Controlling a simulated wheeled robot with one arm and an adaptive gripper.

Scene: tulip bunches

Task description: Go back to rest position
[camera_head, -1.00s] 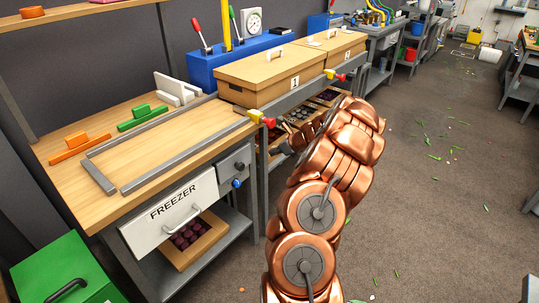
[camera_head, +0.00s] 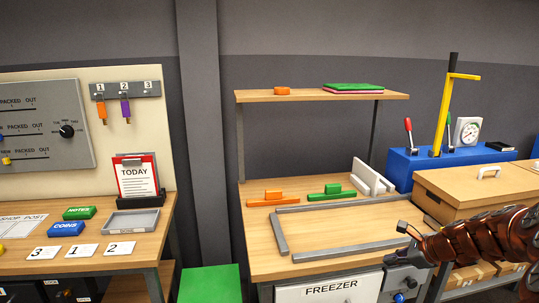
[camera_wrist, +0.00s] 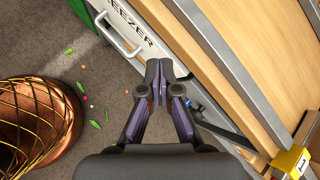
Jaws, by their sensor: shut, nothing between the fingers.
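My gripper (camera_wrist: 158,82) shows in the wrist view with its dark, purple-sided fingers together and nothing between them. It hangs above the front edge of the wooden workbench (camera_wrist: 235,50), over the strip between the freezer drawer and the floor. In the head view my copper arm comes in from the lower right, and its dark end is in front of the bench's right part, near the freezer drawer (camera_head: 330,291). The drawer's white front and handle also show in the wrist view (camera_wrist: 122,22).
A grey frame (camera_head: 345,204) lies on the bench, with orange (camera_head: 272,198) and green (camera_head: 330,192) blocks behind it. A cardboard box (camera_head: 475,190) and a blue lever unit (camera_head: 405,168) stand at the right. A green box (camera_head: 209,285) is below left. Carpet floor (camera_wrist: 60,55) shows beside the bench.

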